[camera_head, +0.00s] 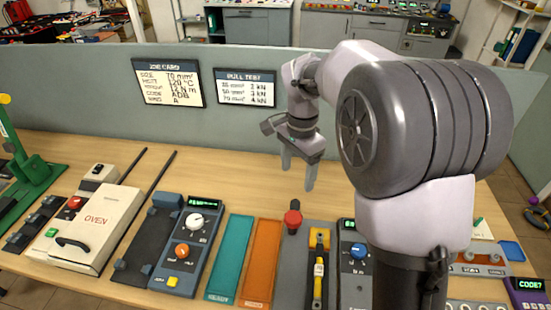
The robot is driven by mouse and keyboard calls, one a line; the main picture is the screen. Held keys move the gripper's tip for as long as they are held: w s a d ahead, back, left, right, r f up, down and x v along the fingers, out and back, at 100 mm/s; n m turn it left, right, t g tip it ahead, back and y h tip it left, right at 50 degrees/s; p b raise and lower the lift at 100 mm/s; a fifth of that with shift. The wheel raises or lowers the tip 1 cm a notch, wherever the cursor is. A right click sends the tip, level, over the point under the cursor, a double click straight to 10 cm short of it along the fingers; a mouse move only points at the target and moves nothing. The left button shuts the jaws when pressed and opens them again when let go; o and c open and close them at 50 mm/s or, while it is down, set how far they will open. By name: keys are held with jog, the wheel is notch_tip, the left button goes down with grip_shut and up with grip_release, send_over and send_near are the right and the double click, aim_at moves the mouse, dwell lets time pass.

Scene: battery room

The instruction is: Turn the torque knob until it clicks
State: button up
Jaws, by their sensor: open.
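Two control boxes have knobs, and I cannot read which one is marked for torque. The left blue-grey box (172,262) has a white dial (196,222), an orange knob (182,251), a yellow button and a green-lit display. The right box (350,290) has a blue knob (358,250) and a lit display; my arm hides its right side. My gripper (298,176) is open and empty, pointing down above the bench behind the boxes. It is apart from both.
A red-knobbed lever (292,218) and a yellow tool (319,272) stand between the boxes, beside teal (230,258) and orange (262,262) trays. A white oven box (95,230) is left. The job card (169,84) reads 12 N m. The bench's back is mostly clear.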

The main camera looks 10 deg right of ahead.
aim_at(294, 216)
notch_tip(294, 216, down, 18)
jog(key=b, duration=0.6)
jog(key=shift+s+r, duration=0.1)
grip_shut()
